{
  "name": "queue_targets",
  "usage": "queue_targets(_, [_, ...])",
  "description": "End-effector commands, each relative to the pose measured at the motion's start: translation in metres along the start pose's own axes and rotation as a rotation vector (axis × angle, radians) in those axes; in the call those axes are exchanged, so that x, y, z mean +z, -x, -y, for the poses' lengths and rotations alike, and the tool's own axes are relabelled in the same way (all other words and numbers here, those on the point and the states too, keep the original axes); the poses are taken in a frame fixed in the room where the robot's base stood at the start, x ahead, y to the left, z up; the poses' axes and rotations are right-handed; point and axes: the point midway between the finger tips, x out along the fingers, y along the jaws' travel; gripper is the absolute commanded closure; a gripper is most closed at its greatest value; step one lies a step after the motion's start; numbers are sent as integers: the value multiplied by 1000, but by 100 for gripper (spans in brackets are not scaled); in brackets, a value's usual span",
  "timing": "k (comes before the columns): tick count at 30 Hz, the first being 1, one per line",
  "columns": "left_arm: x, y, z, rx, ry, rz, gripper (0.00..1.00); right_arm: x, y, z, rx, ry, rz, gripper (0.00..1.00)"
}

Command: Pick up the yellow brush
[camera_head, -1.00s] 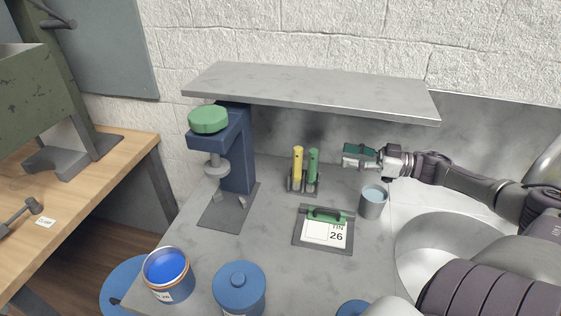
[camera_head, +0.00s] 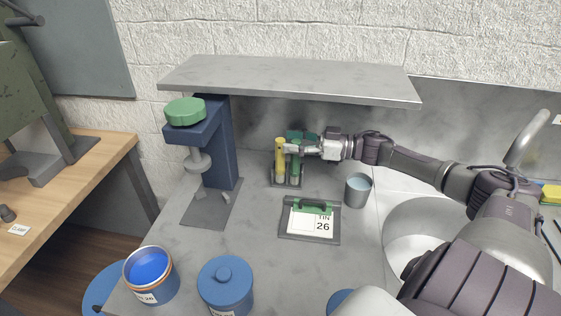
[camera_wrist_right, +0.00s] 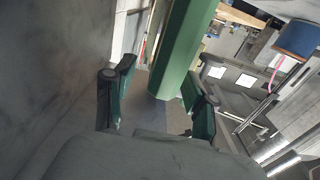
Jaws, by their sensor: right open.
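The yellow brush (camera_head: 280,158) stands upright in a small dark holder (camera_head: 285,184) on the grey counter, under the shelf. A green brush (camera_head: 295,170) stands upright beside it, on its right. My right gripper (camera_head: 293,148) reaches in from the right at the height of the brush tops and partly covers the green one. In the right wrist view its two green-padded fingers (camera_wrist_right: 165,82) are apart, and the green brush (camera_wrist_right: 184,50) rises large just ahead between them. Only a thin yellow strip shows behind it there. I cannot tell whether a finger touches either brush. My left gripper is not in view.
The shelf (camera_head: 290,82) hangs low above the brushes. A blue press with a green knob (camera_head: 185,111) stands left. A grey cup (camera_head: 358,190), a framed card (camera_head: 310,222) and blue tins (camera_head: 225,287) stand nearer. The counter between press and card is clear.

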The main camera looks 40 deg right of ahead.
Motion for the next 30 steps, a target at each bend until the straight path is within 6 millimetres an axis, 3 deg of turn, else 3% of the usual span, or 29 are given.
queue_targets(7, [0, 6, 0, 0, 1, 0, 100, -1, -31, 3, 0, 1, -4, 44])
queue_targets(17, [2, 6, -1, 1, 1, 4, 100, 0, -35, 3, 0, 0, 0, 46])
queue_targets(27, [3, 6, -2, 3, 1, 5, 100, 0, -35, 3, 0, 1, 0, 100])
queue_targets(30, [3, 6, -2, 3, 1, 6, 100, 0, -35, 3, 0, 1, 0, 100])
